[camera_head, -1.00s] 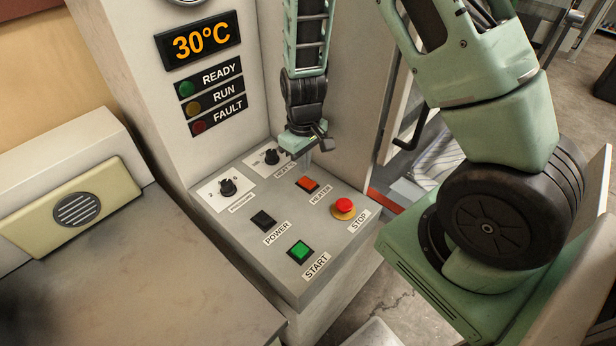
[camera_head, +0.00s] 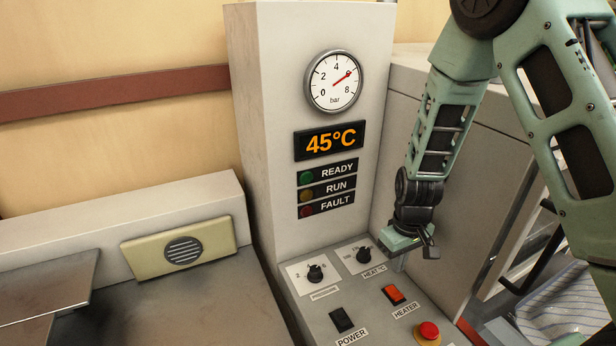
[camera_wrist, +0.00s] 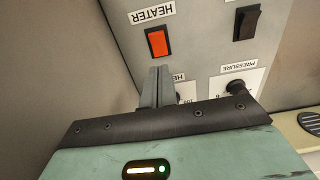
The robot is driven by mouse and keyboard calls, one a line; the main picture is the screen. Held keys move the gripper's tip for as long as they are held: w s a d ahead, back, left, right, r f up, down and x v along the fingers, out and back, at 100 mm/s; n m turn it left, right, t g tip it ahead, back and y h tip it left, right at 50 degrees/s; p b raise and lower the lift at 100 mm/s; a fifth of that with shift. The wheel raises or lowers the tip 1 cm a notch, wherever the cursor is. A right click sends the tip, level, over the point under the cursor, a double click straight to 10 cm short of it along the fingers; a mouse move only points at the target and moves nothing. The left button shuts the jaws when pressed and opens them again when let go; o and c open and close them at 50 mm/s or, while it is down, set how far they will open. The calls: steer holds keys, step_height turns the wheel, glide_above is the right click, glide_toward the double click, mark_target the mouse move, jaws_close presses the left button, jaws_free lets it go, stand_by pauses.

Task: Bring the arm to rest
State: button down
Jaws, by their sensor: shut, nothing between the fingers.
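My gripper (camera_head: 401,262) is shut and empty, pointing down just above the control panel (camera_head: 322,325). It is beside the heat knob (camera_head: 366,255) and above the orange heater switch (camera_head: 395,294). In the wrist view my closed fingers (camera_wrist: 157,88) reach toward the heater switch (camera_wrist: 157,42) and partly cover the heat label. A gap to the panel is hard to judge. My arm (camera_head: 440,125) comes down from the upper right in the head view.
The black power switch (camera_head: 341,319), pressure knob (camera_head: 315,273) and red stop button (camera_head: 428,332) are close by. A grey worktop (camera_head: 190,310) lies left.

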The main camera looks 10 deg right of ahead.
steer(key=s+a+r+n+y+b, duration=0.1)
steer(key=s+a+r, duration=0.35)
steer(key=a, duration=0.25)
steer(key=s+a+r+n+y, duration=0.1)
steer(key=s+a+r+n, duration=0.15)
steer(key=a+r, duration=0.4)
steer(key=s+a+r+n, duration=0.1)
steer(key=s+a+r, duration=0.1)
steer(key=s, duration=0.5)
steer(key=s+a+r+n+h+b, duration=0.1)
steer(key=s+a+r, duration=0.2)
steer(key=s, duration=0.4)
steer(key=shift+r, duration=0.45)
steer(key=shift+s, duration=0.1)
